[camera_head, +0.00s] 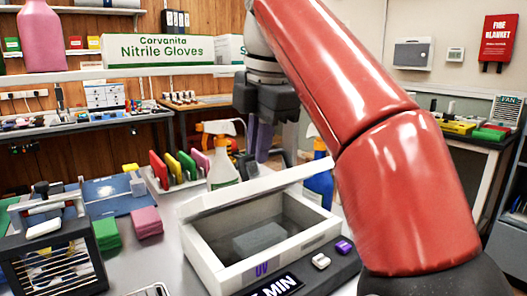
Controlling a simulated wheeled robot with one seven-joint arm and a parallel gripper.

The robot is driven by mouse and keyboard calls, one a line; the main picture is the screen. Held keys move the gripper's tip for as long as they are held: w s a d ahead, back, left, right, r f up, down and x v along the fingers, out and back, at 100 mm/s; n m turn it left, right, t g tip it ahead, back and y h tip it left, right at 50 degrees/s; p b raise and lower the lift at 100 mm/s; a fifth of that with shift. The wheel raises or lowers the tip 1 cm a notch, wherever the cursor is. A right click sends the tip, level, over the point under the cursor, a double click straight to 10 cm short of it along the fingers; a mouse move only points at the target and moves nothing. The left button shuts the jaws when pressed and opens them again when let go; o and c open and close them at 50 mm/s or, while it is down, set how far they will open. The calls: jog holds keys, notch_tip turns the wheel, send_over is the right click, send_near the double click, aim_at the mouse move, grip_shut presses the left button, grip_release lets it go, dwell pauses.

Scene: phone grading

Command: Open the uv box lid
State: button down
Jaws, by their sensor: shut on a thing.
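The white UV box (262,268) stands on the bench at the lower middle, with a purple "UV" mark on its front. Its lid (255,186) shows as a pale slab along the back, tilted up, and the grey inside of the box is in view. A grey block (258,238) lies inside. My gripper (262,150) is above and behind the box, pointing down. It is shut on a narrow purplish-grey thing (264,140), which I cannot clearly make out. It appears apart from the lid. My red arm covers the right side.
A dark panel with a white switch (321,261) and a purple button (343,246) adjoins the box. A spray bottle (222,165) and a blue bottle (319,180) stand behind. A rack of coloured slabs (180,172), sponges (146,222) and a black slotted rack (60,262) are left.

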jog(key=shift+w+a+f, duration=0.25)
jog(key=shift+w+a, duration=0.05)
jog(key=shift+w, duration=0.15)
jog(key=c, duration=1.6)
grip_release()
jog(key=shift+w+a+f, duration=0.1)
jog(key=shift+w+a, duration=0.1)
jog(key=shift+o, duration=0.6)
jog(key=shift+s+d, duration=0.1)
jog(key=shift+s+d+r, duration=0.1)
jog(key=shift+r, duration=0.15)
